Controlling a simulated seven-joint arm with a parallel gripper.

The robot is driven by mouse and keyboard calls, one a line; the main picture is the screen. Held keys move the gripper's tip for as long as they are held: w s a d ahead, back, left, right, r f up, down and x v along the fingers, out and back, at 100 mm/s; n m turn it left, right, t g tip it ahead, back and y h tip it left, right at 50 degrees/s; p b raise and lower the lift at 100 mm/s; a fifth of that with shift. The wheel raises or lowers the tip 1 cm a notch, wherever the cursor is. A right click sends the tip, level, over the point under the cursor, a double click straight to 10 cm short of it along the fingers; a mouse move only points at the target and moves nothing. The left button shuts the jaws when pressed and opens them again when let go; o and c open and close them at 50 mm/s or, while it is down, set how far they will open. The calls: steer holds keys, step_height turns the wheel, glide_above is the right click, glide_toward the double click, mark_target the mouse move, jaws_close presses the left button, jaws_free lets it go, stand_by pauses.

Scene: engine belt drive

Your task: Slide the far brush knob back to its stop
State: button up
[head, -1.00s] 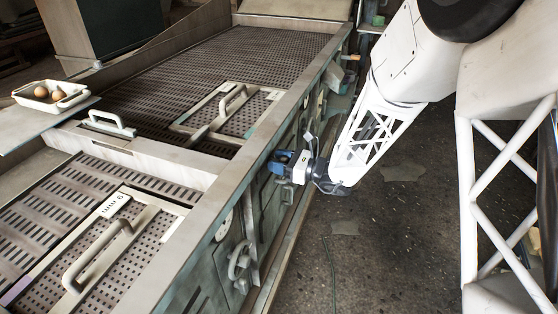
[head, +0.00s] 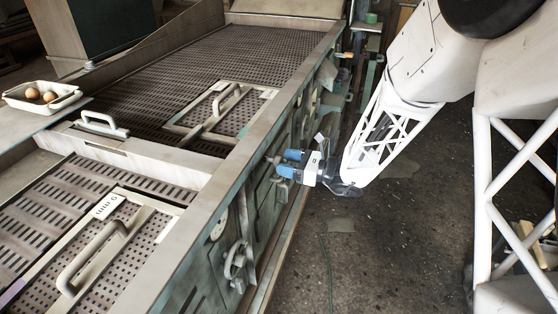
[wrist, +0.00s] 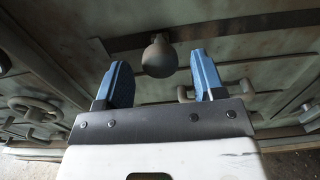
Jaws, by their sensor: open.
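A round grey-brown knob (wrist: 159,57) sits at a long dark slot (wrist: 228,30) in the machine's side panel, in the wrist view. I cannot tell from this view alone whether it is the far brush knob. My gripper (wrist: 160,62) is open, with one blue finger on each side of the knob and visible gaps between. The fingers do not visibly touch it. In the head view my gripper (head: 283,164) is beside the machine's right side wall, and the knob is not clearly visible there.
A handwheel (wrist: 36,108) and bent handles (wrist: 232,90) stand out from the panel around the gripper. The perforated machine top (head: 210,70) has lids with handles and a tray of eggs (head: 42,96) at left. Dark floor (head: 350,260) is open to the right.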

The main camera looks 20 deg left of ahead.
mark_target(274, 160)
steer(key=shift+d, duration=1.6)
steer(key=shift+d, duration=0.9)
steer(key=shift+a, duration=0.15)
steer(key=shift+a, duration=3.75)
